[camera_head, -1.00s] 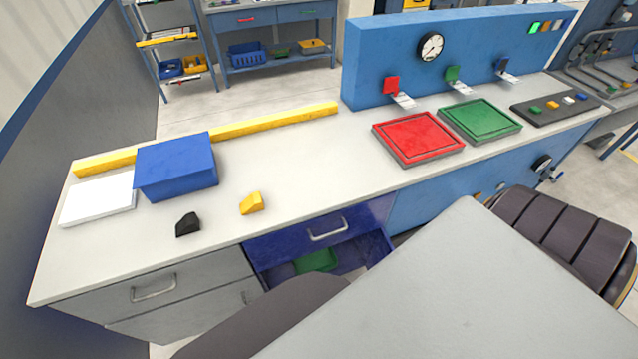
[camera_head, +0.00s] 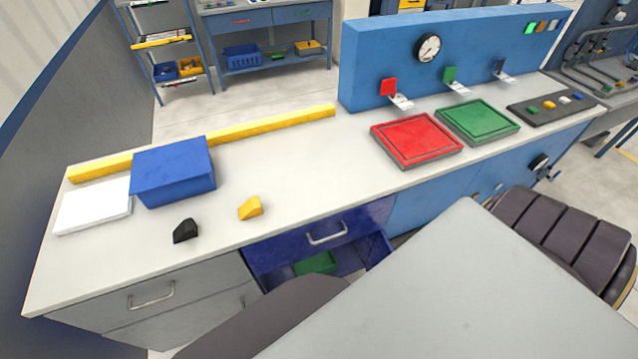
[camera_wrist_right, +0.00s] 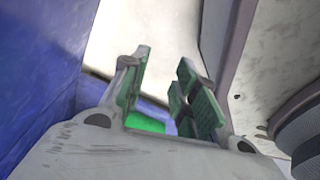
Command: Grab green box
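The green box (camera_head: 316,263) lies inside the open dark blue drawer (camera_head: 372,250) under the counter. Only part of it shows in the head view; the drawer front and my own body parts hide the rest. In the right wrist view, my right gripper (camera_wrist_right: 163,62) has its two green-padded fingers apart with a gap between them. A bright green surface (camera_wrist_right: 146,123), probably the green box, shows low between the fingers, beyond the gripper. I cannot tell how far away it is. A blue wall stands at the left. My left gripper is in neither view.
On the counter (camera_head: 300,165) are a blue box (camera_head: 172,178), a white slab (camera_head: 92,205), a black piece (camera_head: 185,231), a yellow piece (camera_head: 250,208), a red tray (camera_head: 416,141) and a green tray (camera_head: 477,121). The counter's middle is clear.

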